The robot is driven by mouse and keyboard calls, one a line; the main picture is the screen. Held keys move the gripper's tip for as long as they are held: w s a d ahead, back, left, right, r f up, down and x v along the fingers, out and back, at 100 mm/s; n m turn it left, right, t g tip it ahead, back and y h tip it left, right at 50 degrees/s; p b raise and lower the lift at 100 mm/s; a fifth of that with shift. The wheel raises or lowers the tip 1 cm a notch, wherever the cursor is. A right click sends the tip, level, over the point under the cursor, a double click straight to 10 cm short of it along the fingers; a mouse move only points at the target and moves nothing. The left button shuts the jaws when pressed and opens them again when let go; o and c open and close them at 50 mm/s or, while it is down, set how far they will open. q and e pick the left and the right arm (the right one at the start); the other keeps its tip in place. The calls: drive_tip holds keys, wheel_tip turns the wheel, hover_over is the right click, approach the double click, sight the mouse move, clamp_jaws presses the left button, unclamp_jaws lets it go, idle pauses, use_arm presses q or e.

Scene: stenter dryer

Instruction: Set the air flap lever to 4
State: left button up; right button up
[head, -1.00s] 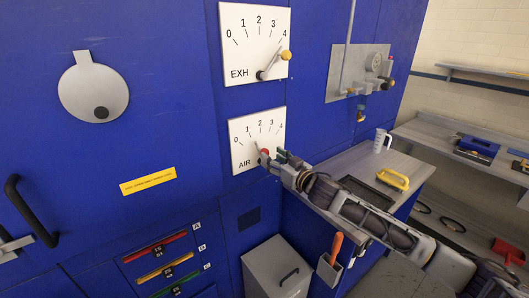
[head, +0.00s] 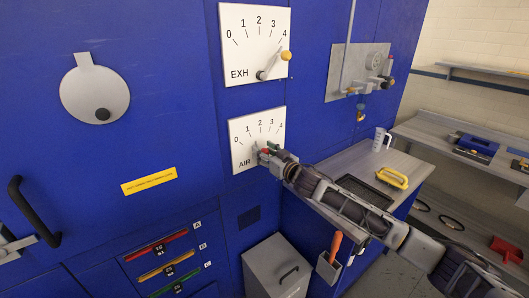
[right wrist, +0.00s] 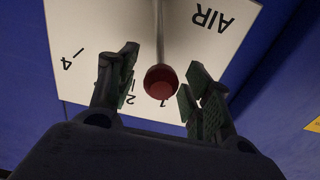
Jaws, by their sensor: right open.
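The white AIR plate (head: 240,138) with its 0 to 4 scale is on the blue machine front, below the EXH plate. Its lever ends in a red knob (right wrist: 161,82); in the head view my gripper hides most of the lever. My right gripper (head: 268,149) is at the AIR plate. In the right wrist view, where the plate is upside down, the open fingers of the right gripper (right wrist: 160,88) stand on either side of the red knob, with gaps visible. The lever's exact reading is hard to tell. My left gripper is not in view.
The EXH plate (head: 238,58) above has a yellow-knobbed lever (head: 286,55) at 4. A grey bin (head: 275,265) stands below. A bench with a yellow-handled tool (head: 393,178) and a measuring jug (head: 381,139) is at right, partly behind my right arm.

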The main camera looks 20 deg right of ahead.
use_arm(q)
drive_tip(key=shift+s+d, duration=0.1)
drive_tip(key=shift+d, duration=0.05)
use_arm(e)
drive_tip(key=c, duration=0.9)
clamp_jaws()
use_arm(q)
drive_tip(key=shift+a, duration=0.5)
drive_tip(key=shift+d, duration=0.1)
